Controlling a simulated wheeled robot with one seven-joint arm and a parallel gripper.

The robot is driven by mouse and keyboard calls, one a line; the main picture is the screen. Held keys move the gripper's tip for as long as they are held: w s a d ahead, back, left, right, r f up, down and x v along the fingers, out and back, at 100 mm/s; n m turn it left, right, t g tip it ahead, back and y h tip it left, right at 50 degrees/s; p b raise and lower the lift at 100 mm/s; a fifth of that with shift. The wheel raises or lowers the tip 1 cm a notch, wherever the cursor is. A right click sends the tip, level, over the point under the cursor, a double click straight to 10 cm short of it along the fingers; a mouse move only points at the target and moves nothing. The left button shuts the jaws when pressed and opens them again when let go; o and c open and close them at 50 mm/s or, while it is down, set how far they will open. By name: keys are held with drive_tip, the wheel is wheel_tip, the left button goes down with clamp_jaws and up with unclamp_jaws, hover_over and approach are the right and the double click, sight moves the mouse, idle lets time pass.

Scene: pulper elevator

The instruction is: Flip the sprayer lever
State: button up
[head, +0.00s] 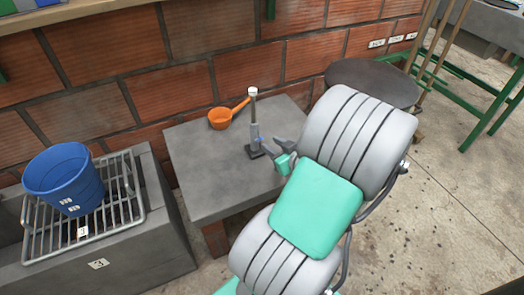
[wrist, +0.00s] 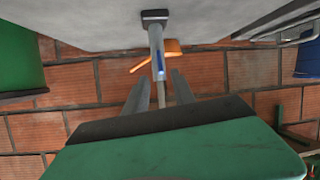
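A slim grey upright device, which I take for the sprayer (head: 254,130), stands on a black base on the grey table. It has a thin dark rod, a white top and a small blue mark. It also shows upside down in the wrist view (wrist: 156,48). I cannot make out a separate lever. My gripper (head: 274,150) is just right of the lower body in the head view, its fingers pointing towards it. In the wrist view my gripper (wrist: 159,82) is open, and the sprayer lines up with the gap between the fingers. I cannot tell whether they touch it.
An orange scoop (head: 221,117) lies behind the sprayer, its handle reaching close to the rod. A brick wall (head: 180,85) runs behind the table (head: 215,180). A blue bucket (head: 63,178) stands on a metal rack (head: 120,205) at left. The table's front left is clear.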

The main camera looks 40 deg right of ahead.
sight(262, 138)
drive_tip(key=b+x, duration=0.1)
drive_tip(key=x, duration=0.6)
drive_tip(key=shift+w, duration=0.1)
drive_tip(key=shift+c, duration=0.5)
clamp_jaws()
